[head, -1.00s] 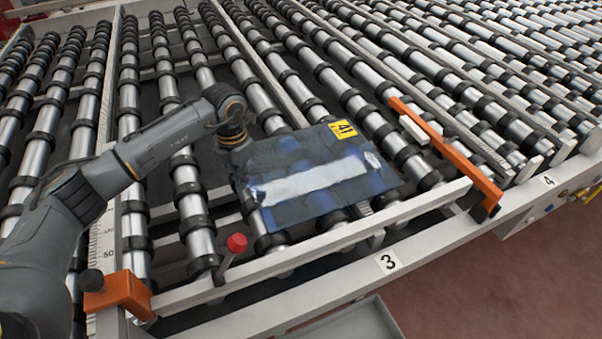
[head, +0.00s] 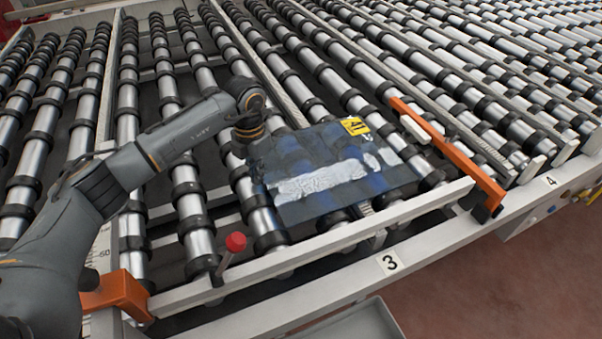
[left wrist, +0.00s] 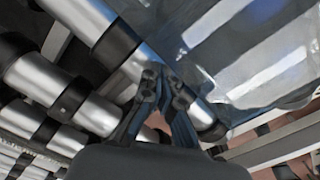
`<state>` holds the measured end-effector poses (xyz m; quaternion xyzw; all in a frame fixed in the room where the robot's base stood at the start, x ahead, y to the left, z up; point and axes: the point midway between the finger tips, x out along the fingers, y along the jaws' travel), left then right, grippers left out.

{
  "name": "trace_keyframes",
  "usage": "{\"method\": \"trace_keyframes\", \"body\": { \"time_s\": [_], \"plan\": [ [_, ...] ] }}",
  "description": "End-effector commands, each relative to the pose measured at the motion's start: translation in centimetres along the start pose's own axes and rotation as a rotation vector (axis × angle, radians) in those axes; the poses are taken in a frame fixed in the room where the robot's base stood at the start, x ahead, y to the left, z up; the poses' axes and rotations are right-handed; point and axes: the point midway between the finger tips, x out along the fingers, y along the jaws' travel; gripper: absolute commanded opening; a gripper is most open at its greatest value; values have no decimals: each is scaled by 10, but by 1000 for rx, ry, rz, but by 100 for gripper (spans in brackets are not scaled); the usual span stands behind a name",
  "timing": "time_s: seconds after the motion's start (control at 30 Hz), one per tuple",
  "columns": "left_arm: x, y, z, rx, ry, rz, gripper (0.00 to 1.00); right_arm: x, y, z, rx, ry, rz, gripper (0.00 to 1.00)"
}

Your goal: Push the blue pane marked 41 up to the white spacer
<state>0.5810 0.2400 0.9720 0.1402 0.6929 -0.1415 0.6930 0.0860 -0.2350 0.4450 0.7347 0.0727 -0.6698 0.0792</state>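The blue pane (head: 318,200) lies flat on the rollers in the head view, with a yellow label (head: 354,126) at its far right corner. Its surface shows pale reflections. It also fills the upper right of the left wrist view (left wrist: 240,60). The white spacer (head: 414,129) sits on the orange bar to the right of the pane. A gap shows between the pane's right edge and the spacer. My left gripper (head: 247,148) is at the pane's left edge, pointing down. In the left wrist view its fingers (left wrist: 161,82) are together beside the pane, with nothing between them. My right gripper is out of view.
The orange bar (head: 455,165) crosses the rollers on the right. A red-knobbed lever (head: 236,242) stands on the front rail, left of the pane. An orange block (head: 118,292) is at the lower left. Rollers (head: 190,200) left of the pane are bare.

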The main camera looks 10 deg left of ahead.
Motion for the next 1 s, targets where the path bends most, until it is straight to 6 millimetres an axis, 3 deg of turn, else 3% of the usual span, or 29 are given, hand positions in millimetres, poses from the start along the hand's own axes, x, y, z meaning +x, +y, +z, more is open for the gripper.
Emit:
{"method": "trace_keyframes", "body": {
  "time_s": [1.0],
  "plan": [
    [-2,-23,38,3,-10,-3,0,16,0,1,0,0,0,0]
  ]
}}
